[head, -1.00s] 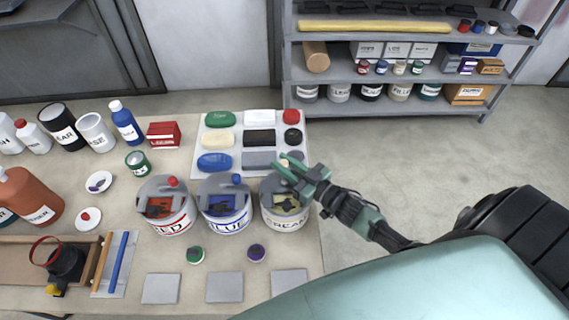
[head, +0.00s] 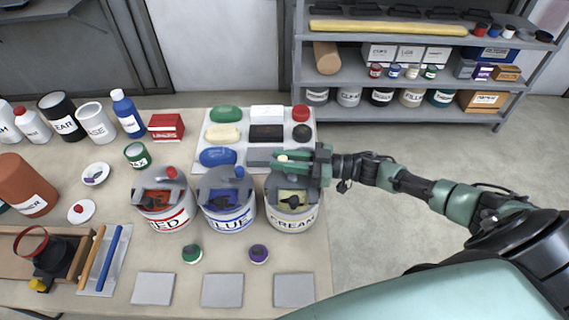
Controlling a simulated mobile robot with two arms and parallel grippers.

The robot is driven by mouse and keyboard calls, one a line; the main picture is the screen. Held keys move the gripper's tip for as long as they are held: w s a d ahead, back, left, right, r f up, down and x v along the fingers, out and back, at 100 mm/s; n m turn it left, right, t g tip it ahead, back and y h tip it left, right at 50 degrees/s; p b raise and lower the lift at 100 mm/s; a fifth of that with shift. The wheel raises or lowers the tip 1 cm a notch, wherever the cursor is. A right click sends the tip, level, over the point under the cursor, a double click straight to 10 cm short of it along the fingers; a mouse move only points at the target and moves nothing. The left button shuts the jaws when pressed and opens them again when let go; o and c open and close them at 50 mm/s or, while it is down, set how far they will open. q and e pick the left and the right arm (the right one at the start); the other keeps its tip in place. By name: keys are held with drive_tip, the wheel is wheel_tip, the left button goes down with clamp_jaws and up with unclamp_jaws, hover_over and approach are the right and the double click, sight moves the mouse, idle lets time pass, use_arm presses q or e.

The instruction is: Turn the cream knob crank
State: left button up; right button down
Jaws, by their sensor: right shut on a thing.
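The CREAM can (head: 292,215) is a white tub with a grey top and a dark stirrer inside, at the right end of a row of three cans. My right gripper (head: 284,158) is over the back of its top, shut on the cream knob (head: 282,158) of its crank. The fingers hide most of the crank. The RED can (head: 164,215) has a red knob and the BLUE can (head: 229,213) a blue knob on their cranks. My left gripper is not in view.
Behind the cans is a white tray (head: 240,145) with coloured blocks. Shelves (head: 400,107) stand behind; the floor at right is clear.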

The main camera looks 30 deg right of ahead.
idle(0.3)
drive_tip(key=c, duration=1.2)
unclamp_jaws()
drive_tip(key=shift+c, duration=0.2)
drive_tip(key=b+v, duration=0.2)
drive_tip(key=v, duration=0.4)
drive_tip(key=shift+s+d+f, duration=0.1)
drive_tip(key=shift+s+d, duration=0.1)
drive_tip(key=shift+d, duration=0.15)
drive_tip(key=shift+s+d, duration=0.25)
drive_tip(key=shift+d, duration=0.15)
